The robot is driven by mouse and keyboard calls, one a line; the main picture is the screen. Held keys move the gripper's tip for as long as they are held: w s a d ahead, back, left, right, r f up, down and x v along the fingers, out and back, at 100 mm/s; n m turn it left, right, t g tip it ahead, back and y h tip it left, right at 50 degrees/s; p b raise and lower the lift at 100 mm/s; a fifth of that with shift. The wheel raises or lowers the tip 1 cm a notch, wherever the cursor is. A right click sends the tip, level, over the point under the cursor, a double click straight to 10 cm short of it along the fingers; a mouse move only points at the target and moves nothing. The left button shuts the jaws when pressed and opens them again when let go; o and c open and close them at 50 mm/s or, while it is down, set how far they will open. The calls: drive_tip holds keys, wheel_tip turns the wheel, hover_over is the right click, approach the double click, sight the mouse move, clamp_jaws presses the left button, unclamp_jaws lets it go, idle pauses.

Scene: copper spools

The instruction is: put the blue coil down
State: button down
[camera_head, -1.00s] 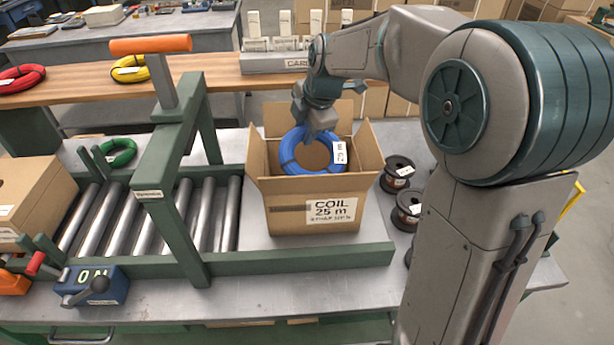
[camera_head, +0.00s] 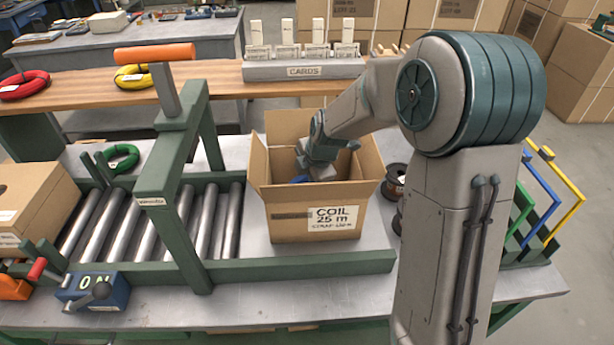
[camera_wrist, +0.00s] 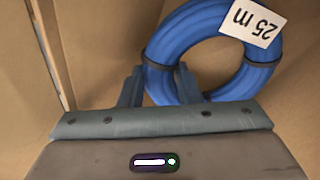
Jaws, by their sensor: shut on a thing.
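The blue coil (camera_wrist: 205,40) has a white "25 m" tag and dark ties. It is down inside the open cardboard box (camera_head: 316,224), which is labelled "COIL 25 m". In the head view only a small blue piece of the coil (camera_head: 300,179) shows past the box's front wall. My gripper (camera_wrist: 160,88) is shut on the near left part of the coil's ring in the wrist view. In the head view my gripper is inside the box, with its fingers hidden. Whether the coil touches the box floor I cannot tell.
The box stands on the grey bench beside the metal rollers (camera_head: 150,225) and the green frame (camera_head: 175,150). A green coil (camera_head: 123,158) lies behind the rollers. A dark spool (camera_head: 396,182) stands right of the box. A cards holder (camera_head: 303,68) is on the shelf behind.

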drive_tip(key=shift+f, duration=0.1)
drive_tip(key=c, duration=1.3)
unclamp_jaws()
drive_tip(key=shift+c, duration=0.2)
drive_tip(key=b+v, duration=0.1)
drive_tip(key=v, duration=1.1)
